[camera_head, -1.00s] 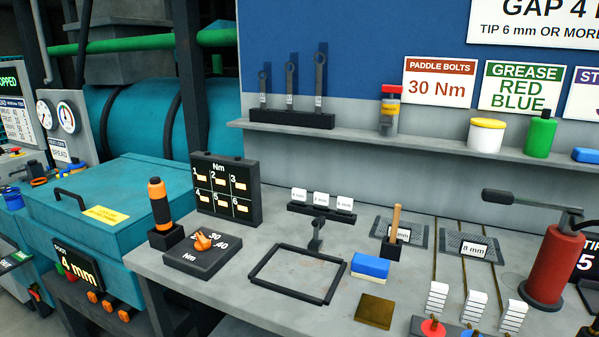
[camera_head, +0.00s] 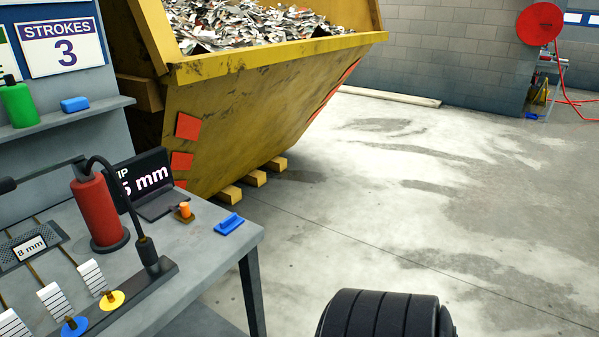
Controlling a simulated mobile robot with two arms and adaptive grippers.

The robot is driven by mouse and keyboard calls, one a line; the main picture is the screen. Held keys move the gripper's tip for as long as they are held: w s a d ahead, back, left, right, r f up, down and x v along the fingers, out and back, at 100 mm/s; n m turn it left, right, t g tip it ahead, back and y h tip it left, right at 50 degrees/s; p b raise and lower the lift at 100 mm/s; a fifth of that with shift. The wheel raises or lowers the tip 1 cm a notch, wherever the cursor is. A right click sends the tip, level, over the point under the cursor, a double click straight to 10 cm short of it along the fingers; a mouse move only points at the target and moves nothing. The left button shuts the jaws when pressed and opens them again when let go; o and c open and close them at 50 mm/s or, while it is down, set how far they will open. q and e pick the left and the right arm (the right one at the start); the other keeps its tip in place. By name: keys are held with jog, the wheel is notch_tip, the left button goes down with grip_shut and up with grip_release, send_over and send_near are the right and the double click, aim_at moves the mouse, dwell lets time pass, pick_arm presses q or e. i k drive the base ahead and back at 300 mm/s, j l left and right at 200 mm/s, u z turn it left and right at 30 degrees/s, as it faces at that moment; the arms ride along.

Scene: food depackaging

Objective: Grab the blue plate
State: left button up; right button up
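No gripper shows in this view. A blue disc (camera_head: 75,326) with a white stepped stack (camera_head: 55,301) by it sits at the front edge of the bench, low in the picture, partly cut off by the bottom edge. A small flat blue piece (camera_head: 229,225) with a raised part lies near the bench's right corner. I cannot tell which of these is the plate meant.
The grey bench (camera_head: 195,262) holds a red cylinder pump (camera_head: 98,212) with a black hose, a yellow disc (camera_head: 112,300) and a dark display (camera_head: 147,180). A blue block (camera_head: 75,104) sits on the shelf. A yellow skip (camera_head: 235,115) full of scraps stands behind. Open floor lies right.

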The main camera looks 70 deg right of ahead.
aim_at(228, 225)
jog(key=z, duration=1.65)
